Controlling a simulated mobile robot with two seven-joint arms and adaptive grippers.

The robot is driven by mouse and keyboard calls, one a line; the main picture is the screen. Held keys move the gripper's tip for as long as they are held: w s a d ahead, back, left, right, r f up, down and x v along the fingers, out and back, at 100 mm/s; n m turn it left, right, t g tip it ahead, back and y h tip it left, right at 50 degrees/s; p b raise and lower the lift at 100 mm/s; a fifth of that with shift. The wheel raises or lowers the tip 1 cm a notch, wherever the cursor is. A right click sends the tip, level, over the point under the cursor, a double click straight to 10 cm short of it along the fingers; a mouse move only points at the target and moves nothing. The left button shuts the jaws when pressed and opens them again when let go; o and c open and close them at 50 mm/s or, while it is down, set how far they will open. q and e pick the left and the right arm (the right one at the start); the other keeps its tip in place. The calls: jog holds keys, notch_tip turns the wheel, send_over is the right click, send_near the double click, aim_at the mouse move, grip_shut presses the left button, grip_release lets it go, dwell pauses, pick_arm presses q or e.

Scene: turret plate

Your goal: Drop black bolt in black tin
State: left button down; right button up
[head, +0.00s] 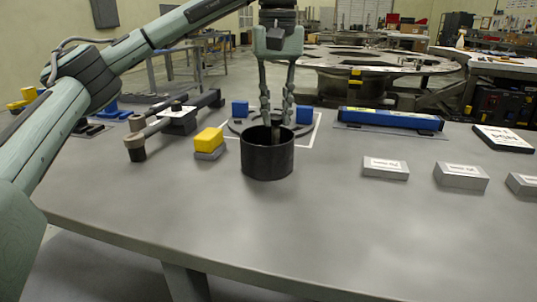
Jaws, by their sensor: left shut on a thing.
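The black tin (267,160) stands upright and open at the top on the grey table, near the middle of the head view. My left gripper (276,112) points straight down over the tin, its fingertips at about the height of the rim. It is shut on a thin dark piece, the black bolt (275,134), which hangs between the fingertips at the tin's mouth. The bolt's lower end is hidden by the tin's front wall. My right gripper is not in view.
A yellow block on a grey one (209,141) stands left of the tin. A long blue bar (390,119) and grey labelled blocks (461,176) lie to the right. The table's front is clear.

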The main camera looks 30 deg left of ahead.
pick_arm(q)
jog(key=c, duration=1.3)
grip_release()
notch_tip(320, 180, up, 12)
